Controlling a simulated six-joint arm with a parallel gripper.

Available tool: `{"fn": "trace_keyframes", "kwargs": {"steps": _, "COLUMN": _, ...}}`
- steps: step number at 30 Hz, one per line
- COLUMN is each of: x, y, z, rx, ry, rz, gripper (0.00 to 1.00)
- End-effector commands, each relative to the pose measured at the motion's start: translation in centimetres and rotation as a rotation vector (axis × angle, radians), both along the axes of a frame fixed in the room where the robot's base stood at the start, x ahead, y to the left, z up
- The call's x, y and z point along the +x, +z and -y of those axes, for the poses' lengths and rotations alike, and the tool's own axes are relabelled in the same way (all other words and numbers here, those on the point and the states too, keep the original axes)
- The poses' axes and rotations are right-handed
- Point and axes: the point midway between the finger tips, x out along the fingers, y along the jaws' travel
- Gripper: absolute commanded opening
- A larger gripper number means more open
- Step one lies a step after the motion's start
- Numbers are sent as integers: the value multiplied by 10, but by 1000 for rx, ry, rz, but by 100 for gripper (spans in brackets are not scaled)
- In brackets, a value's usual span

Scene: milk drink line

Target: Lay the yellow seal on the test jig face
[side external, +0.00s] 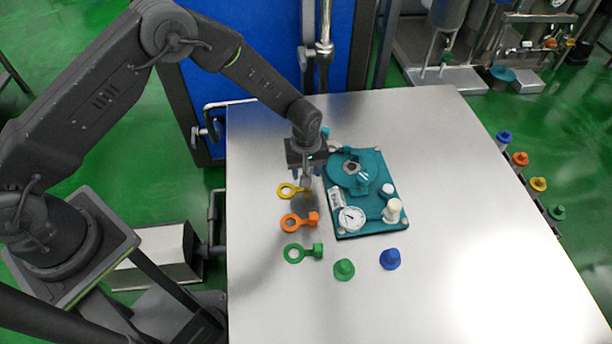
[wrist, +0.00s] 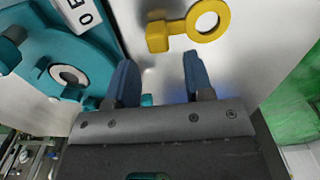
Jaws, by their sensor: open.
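The yellow seal (side external: 282,194), a flat ring with a blocky tab, lies on the steel table left of the teal test jig (side external: 371,226). In the wrist view the yellow seal (wrist: 175,29) lies beyond the fingertips, its tab nearest the gap between them. My gripper (side external: 305,182) is above the tab end, partly hiding it in the side view. The blue fingers (wrist: 160,66) are apart with nothing between them.
An orange seal (side external: 301,220) and a green seal (side external: 302,252) lie in front of the yellow one. Green (side external: 344,270) and blue (side external: 390,259) caps stand near the jig. A gauge (side external: 351,218) and cream knob (side external: 393,209) rise from the jig. The table's right side is clear.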

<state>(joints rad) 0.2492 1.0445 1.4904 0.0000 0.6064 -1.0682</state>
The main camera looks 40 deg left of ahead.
Motion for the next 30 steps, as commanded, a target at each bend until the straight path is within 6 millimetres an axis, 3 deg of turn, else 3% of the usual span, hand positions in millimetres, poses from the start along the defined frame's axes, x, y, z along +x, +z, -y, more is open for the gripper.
{"fn": "trace_keyframes", "kwargs": {"steps": 6, "x": 1, "y": 53, "z": -1, "rx": -1, "ry": 0, "rz": 4, "gripper": 48}}
{"fn": "trace_keyframes", "kwargs": {"steps": 12, "x": 1, "y": 85, "z": -1, "rx": -1, "ry": 0, "rz": 2, "gripper": 48}}
{"fn": "trace_keyframes", "kwargs": {"steps": 25, "x": 0, "y": 109, "z": -3, "rx": -2, "ry": -9, "rz": 8, "gripper": 48}}
{"fn": "trace_keyframes", "kwargs": {"steps": 28, "x": -4, "y": 136, "z": -11, "rx": -7, "ry": -44, "rz": 36, "gripper": 48}}
{"fn": "trace_keyframes", "kwargs": {"steps": 30, "x": -10, "y": 166, "z": -19, "rx": -11, "ry": -90, "rz": 65, "gripper": 48}}
